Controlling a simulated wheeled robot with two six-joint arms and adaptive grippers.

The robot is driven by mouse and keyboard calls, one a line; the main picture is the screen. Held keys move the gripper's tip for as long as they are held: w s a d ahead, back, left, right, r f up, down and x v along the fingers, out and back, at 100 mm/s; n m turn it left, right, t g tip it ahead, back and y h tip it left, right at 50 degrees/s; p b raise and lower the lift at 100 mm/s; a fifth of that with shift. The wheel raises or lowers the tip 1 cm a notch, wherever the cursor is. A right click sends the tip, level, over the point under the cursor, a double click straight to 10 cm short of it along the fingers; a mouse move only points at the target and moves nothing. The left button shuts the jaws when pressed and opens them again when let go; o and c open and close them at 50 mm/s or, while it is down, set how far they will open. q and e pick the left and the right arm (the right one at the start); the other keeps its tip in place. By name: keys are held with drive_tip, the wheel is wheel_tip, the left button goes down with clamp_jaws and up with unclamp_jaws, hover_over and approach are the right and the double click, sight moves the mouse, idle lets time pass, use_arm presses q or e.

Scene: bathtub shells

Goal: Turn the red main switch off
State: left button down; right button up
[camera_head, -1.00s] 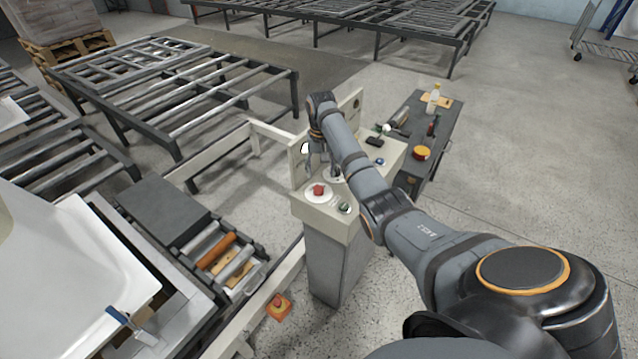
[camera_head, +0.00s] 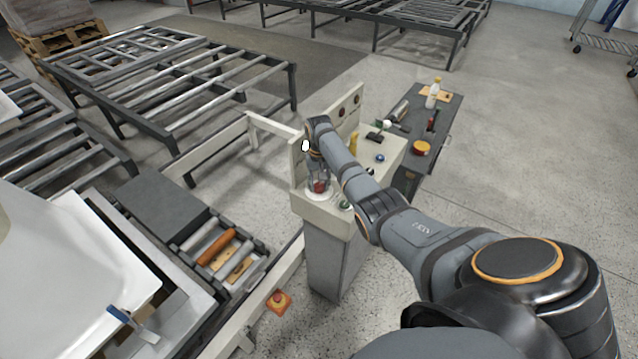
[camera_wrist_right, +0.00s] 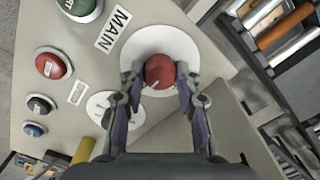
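The red main switch (camera_wrist_right: 159,71) is a round red knob with a small white mark, on a white disc (camera_wrist_right: 182,43) beside a "MAIN" label (camera_wrist_right: 113,30). In the head view the red switch (camera_head: 320,187) sits on the front left of the cream control console (camera_head: 318,210), partly hidden by my fingers. My right gripper (camera_wrist_right: 160,78) has one finger on each side of the knob, pointing down at the panel. The fingers look open, with narrow gaps beside the knob; contact is hard to tell. My left gripper is not in view.
The panel also carries a green button (camera_wrist_right: 78,5), a red button (camera_wrist_right: 50,66), a blue button (camera_wrist_right: 35,130) and another white dial (camera_wrist_right: 103,105). A yellow handle (camera_head: 354,143) stands behind my arm. A raised back panel (camera_head: 347,108) borders the console. A roller conveyor lies left.

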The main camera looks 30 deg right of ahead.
drive_tip(key=c, duration=0.4)
drive_tip(key=shift+o, duration=0.2)
drive_tip(key=shift+r+n, duration=0.1)
drive_tip(key=shift+n, duration=0.3)
drive_tip(key=shift+n+p, duration=0.6)
drive_tip(key=n+p, duration=0.1)
drive_tip(key=n, duration=0.4)
drive_tip(key=shift+p, duration=0.3)
drive_tip(key=n, duration=0.5)
drive_tip(key=shift+n+p, duration=0.4)
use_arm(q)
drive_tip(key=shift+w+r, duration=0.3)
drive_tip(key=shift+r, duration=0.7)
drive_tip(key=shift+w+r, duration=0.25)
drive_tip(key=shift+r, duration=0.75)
use_arm(e)
drive_tip(key=shift+w+n, duration=0.1)
drive_tip(key=shift+n, duration=2.5)
